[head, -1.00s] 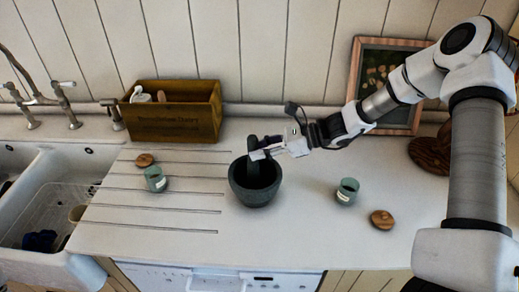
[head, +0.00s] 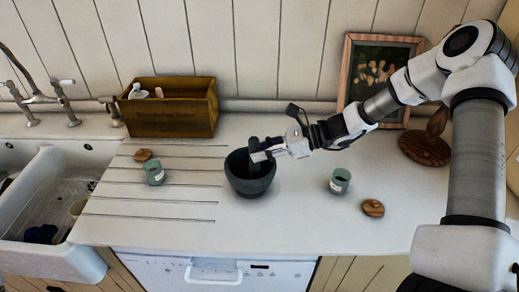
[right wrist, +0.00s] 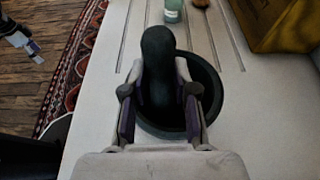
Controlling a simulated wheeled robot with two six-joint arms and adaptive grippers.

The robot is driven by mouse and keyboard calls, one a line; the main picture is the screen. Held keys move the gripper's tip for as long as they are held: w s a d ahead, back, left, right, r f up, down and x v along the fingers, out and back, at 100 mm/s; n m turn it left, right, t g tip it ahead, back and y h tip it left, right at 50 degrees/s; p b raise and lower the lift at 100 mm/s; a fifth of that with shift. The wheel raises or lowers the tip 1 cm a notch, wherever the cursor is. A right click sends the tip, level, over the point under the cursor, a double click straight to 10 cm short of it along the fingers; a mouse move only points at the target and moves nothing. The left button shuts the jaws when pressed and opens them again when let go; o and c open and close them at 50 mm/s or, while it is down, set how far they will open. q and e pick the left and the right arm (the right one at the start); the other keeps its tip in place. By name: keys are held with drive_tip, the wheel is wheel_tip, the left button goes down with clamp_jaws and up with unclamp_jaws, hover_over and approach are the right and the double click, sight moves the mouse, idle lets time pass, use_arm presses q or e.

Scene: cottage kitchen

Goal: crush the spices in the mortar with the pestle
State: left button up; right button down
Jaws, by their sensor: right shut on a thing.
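The dark stone mortar (head: 248,186) stands on the white counter at the middle of the head view. Its rim (right wrist: 212,82) also shows in the right wrist view. My right gripper (head: 263,153) is over the mortar's mouth, shut on the dark pestle (right wrist: 158,62). The pestle's rounded upper end sticks up between the two fingers, and its lower part goes down into the mortar. The pestle's lower end and any spices in the mortar are hidden.
Two small green labelled jars, a left one (head: 155,173) and a right one (head: 340,182), stand open, with wooden lids (head: 142,155) (head: 373,208) nearby. A wooden box (head: 172,112), a picture frame (head: 373,72) and a round wooden board (head: 425,147) are behind. The sink (head: 50,205) is left.

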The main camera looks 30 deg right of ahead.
sight(257, 139)
wheel_tip(257, 139, up, 4)
drive_tip(key=shift+r+p, duration=0.1)
drive_tip(key=shift+p, duration=1.15)
wheel_tip(257, 139, up, 4)
drive_tip(key=p, duration=0.3)
drive_tip(key=shift+w+d+r, duration=0.1)
drive_tip(key=shift+d, duration=0.05)
